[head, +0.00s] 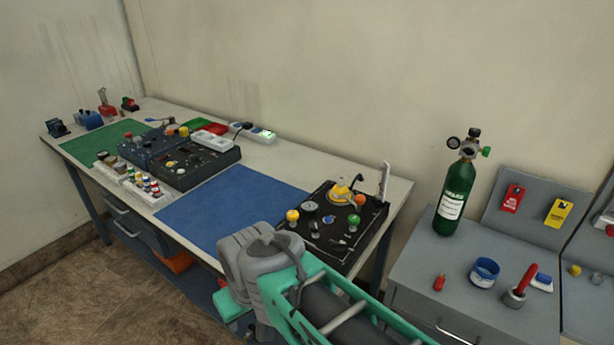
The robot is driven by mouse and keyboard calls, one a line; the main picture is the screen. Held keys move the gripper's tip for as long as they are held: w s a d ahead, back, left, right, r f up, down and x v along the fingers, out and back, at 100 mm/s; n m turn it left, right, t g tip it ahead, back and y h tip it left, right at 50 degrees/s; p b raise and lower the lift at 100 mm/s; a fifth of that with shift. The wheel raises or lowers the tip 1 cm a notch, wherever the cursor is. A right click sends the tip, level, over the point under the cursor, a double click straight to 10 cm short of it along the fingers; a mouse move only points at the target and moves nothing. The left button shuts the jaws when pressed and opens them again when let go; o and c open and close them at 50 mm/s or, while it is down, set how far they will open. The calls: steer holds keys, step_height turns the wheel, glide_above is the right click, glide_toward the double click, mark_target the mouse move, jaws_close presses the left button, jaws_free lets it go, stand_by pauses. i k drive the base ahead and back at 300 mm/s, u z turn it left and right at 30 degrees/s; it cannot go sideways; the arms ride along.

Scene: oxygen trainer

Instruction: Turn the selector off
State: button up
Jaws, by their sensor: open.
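A black control panel (318,246) lies at the right end of the long workbench. On it are a yellow part on a round silver base (340,190), an orange-red knob (360,200), yellow (292,216) and green (353,220) knobs, a round grey dial (309,206) and a small blue-grey control (328,219). I cannot tell which of these is the selector, or its setting. A pale upright lever (384,180) stands at the panel's back right corner. My grey and green arm crosses the bottom middle, in front of the panel's near side. My gripper's fingers do not show.
A blue mat (232,208) lies left of the panel, mostly bare. Dark control boxes (200,163) and a green mat (100,142) are farther left. A green oxygen cylinder (456,196) stands on the grey cabinet (415,270) at right, near a red-handled tool (525,278).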

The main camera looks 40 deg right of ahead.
mark_target(338, 248)
steer(key=z, duration=1.05)
